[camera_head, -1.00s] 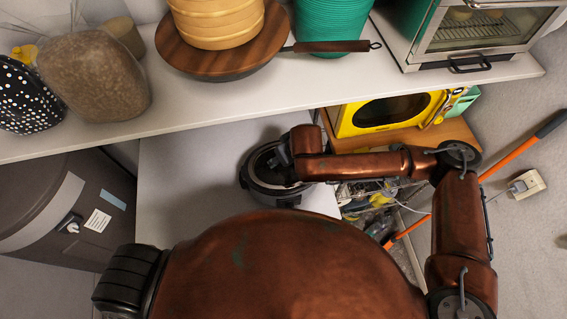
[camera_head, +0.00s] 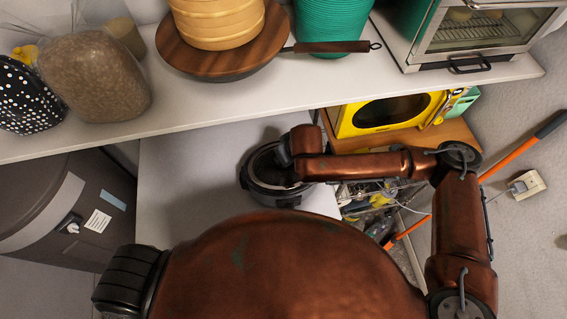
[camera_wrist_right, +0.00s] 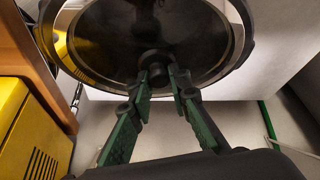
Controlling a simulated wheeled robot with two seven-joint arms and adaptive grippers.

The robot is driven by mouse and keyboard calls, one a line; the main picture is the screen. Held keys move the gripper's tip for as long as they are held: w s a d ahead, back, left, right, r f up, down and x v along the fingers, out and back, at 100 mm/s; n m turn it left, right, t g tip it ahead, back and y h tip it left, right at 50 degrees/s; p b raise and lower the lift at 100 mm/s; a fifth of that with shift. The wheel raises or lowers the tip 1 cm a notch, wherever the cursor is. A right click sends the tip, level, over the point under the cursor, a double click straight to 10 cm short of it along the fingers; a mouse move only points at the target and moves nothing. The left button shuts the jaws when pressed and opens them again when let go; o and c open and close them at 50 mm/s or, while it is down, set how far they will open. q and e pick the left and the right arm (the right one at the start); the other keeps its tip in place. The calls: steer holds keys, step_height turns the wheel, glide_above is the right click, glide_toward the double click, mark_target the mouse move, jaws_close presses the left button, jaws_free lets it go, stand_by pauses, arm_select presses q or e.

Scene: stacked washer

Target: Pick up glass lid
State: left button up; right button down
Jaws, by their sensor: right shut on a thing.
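The glass lid (camera_wrist_right: 115,38) is a round dark pane with a dark knob, filling the upper part of the right wrist view. My right gripper (camera_wrist_right: 165,78) has its two green fingers on either side of the knob and is shut on it. In the head view the round dark pot (camera_head: 270,190) stands on the lower white shelf, partly hidden under my right wrist. The right fingers are hidden there. I cannot tell whether the lid touches the pot rim. My left gripper is not in view.
An upper white shelf (camera_head: 200,112) overhangs the pot and bears a wooden-lidded pan (camera_head: 215,58) and a toaster oven (camera_head: 480,35). A yellow appliance (camera_head: 385,112) stands right of the pot. The lower shelf (camera_head: 185,190) is clear left of the pot.

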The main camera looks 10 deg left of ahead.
steer(key=shift+s+d+f, duration=0.2)
steer(key=shift+d+f, duration=0.05)
steer(key=shift+f, duration=0.3)
steer(key=shift+a+r, duration=0.1)
steer(key=shift+r, duration=0.3)
steer(key=r, duration=0.2)
steer(key=shift+w+r, duration=0.2)
steer(key=shift+r, duration=0.15)
arm_select(q)
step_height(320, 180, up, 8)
steer(key=p, duration=0.8)
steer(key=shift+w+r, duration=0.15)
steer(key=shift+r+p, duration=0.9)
steer(key=shift+p, duration=0.2)
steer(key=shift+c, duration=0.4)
arm_select(e)
steer(key=s+d+r, duration=0.5)
steer(key=s+r, duration=0.5)
steer(key=s, duration=0.3)
